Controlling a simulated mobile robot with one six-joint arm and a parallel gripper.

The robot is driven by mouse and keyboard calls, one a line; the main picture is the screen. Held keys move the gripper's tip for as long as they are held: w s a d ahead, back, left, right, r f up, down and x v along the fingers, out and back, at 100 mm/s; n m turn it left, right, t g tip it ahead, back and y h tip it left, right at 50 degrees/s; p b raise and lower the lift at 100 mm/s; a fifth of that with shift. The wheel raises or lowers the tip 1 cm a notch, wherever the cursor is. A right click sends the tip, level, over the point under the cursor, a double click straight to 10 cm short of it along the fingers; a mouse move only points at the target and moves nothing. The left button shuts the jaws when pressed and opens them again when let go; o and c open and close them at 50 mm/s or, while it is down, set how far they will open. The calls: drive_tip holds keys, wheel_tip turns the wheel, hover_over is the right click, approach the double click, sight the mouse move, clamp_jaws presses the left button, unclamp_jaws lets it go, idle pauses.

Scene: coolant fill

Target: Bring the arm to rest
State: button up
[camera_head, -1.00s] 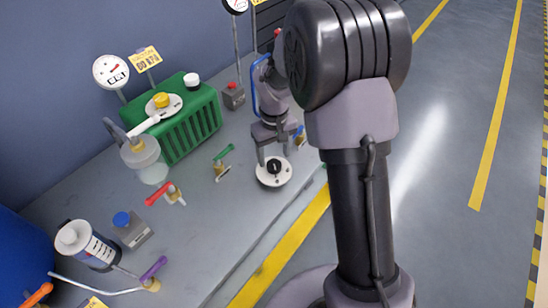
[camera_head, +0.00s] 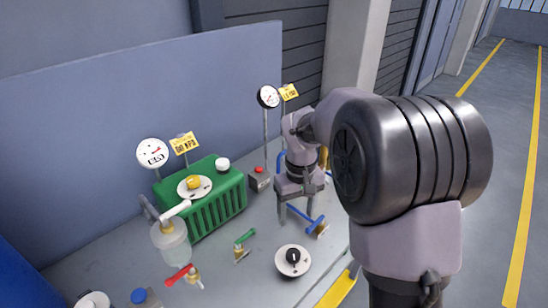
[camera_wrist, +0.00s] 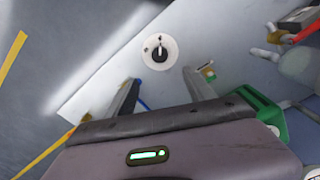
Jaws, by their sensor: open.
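My gripper (camera_head: 297,218) is open and empty, with its two fingers apart and pointing down. It hangs above the bench, behind the black knob on a white round dial (camera_head: 293,261) in the head view. In the wrist view the black knob and dial (camera_wrist: 160,52) show beyond the fingertips of my gripper (camera_wrist: 160,77), with nothing between the fingers. My arm is bent and raised over the bench's right side, and its large joint hides part of the bench and wall behind it.
A green ribbed tank (camera_head: 217,212) with a yellow cap stands left of my gripper. A blue-handled valve (camera_head: 313,225) is close beside the fingers. Gauge (camera_head: 268,97) stands on a pole behind. Green valve (camera_head: 243,243) and red valve (camera_head: 182,275) sit in front. Open floor lies right.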

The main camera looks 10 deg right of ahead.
drive_tip(key=s+a+r+m+t+b, duration=0.1)
drive_tip(key=s+r+m+t+b, duration=0.1)
drive_tip(key=s, duration=0.6)
drive_tip(key=s+a+r+m+t+y+b, duration=0.1)
drive_tip(key=s+a+m+t+b, duration=0.1)
drive_tip(key=s, duration=0.6)
drive_tip(key=s+a+r+m+t+y+b, duration=0.1)
drive_tip(key=s+r+m+b, duration=0.1)
drive_tip(key=s, duration=0.6)
drive_tip(key=shift+a+r+m+t, duration=0.3)
drive_tip(key=shift+r+t, duration=0.05)
drive_tip(key=shift+t, duration=0.05)
